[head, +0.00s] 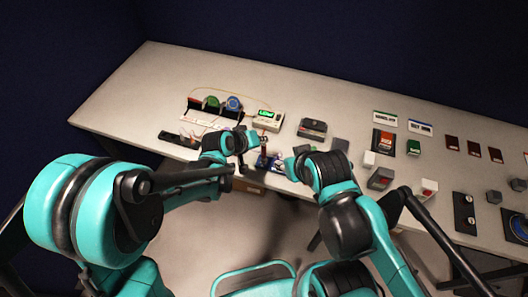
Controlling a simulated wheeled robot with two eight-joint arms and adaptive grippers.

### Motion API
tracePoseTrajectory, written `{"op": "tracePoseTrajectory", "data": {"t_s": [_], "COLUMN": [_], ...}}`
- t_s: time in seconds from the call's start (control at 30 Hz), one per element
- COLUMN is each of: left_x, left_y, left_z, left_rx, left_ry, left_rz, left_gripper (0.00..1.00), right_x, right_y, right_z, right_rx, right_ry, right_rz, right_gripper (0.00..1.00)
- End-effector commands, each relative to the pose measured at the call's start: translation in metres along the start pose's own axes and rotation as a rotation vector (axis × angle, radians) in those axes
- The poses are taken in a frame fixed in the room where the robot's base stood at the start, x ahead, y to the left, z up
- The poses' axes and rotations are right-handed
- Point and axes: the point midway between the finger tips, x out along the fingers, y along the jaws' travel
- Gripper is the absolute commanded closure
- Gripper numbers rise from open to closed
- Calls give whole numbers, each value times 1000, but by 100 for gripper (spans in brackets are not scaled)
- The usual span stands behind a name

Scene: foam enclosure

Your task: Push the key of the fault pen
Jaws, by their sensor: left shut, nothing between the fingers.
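I cannot pick out the fault pen or its key for certain. A small dark blue and white item (277,161) lies near the front edge of the table, between my two grippers, partly hidden by them. My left gripper (254,141) is shut and empty, just left of and behind that item, in front of a pale meter with a green display (267,119). Whether it touches anything is too small to tell. My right gripper (288,165) is just right of the blue item, mostly hidden by its own wrist, so its fingers do not show clearly.
The long pale table (150,90) holds a black rack with green and blue round parts (212,103), a dark grey box (312,128), signs (385,117) and several switch blocks (381,178) at the right. The table's far left is clear.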

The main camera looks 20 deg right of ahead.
Motion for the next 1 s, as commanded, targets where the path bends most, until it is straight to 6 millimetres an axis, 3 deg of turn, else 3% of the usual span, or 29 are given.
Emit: {"op": "tracePoseTrajectory", "data": {"t_s": [0.67, 1.0], "left_x": [4, -7], "left_y": [-3, 5], "left_z": [3, -5], "left_rx": [0, 0], "left_ry": [0, 0], "left_rz": [0, 0], "left_gripper": [100, 100], "right_x": [5, -3], "right_y": [0, 0], "right_z": [4, -2], "right_rx": [0, 0], "right_ry": [0, 0], "right_rz": [0, 0], "right_gripper": [60, 60]}}
